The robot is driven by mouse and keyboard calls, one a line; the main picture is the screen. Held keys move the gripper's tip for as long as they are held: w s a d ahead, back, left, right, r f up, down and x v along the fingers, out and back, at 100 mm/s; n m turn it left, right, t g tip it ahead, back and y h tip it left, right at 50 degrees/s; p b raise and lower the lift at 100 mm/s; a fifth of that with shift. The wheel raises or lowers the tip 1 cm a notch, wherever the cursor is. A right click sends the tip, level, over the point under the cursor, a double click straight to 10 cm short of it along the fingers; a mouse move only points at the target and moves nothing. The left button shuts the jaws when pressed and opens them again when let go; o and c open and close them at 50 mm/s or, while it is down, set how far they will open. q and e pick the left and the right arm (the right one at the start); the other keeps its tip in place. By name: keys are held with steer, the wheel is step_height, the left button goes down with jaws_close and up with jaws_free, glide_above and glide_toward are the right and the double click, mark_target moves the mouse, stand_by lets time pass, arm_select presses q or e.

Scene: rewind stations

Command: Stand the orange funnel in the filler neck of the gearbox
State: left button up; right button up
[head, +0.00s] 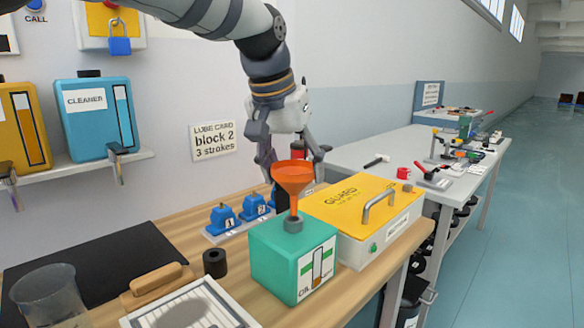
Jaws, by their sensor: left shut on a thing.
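The orange funnel (292,178) is upright, wide mouth up, near the middle of the head view. My left gripper (293,165) comes down from above with one finger on each side of the funnel's rim and is shut on it. The gearbox (268,264) is a teal box with an oil-level label on its front. My right gripper is not in view.
A yellow guard box (350,205) with a grey handle stands close right of the gearbox. Blue numbered blocks (223,218) are behind it. A black roll (215,263), a wooden-handled brush (155,280), a framed tray (190,308) and a clear beaker (45,298) are left.

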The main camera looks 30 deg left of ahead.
arm_select(q)
steer(key=shift+w+r, duration=0.25)
steer(key=shift+r, duration=1.05)
steer(key=shift+s+r, duration=0.1)
steer(key=shift+r, duration=1.1)
steer(key=shift+f, duration=0.1)
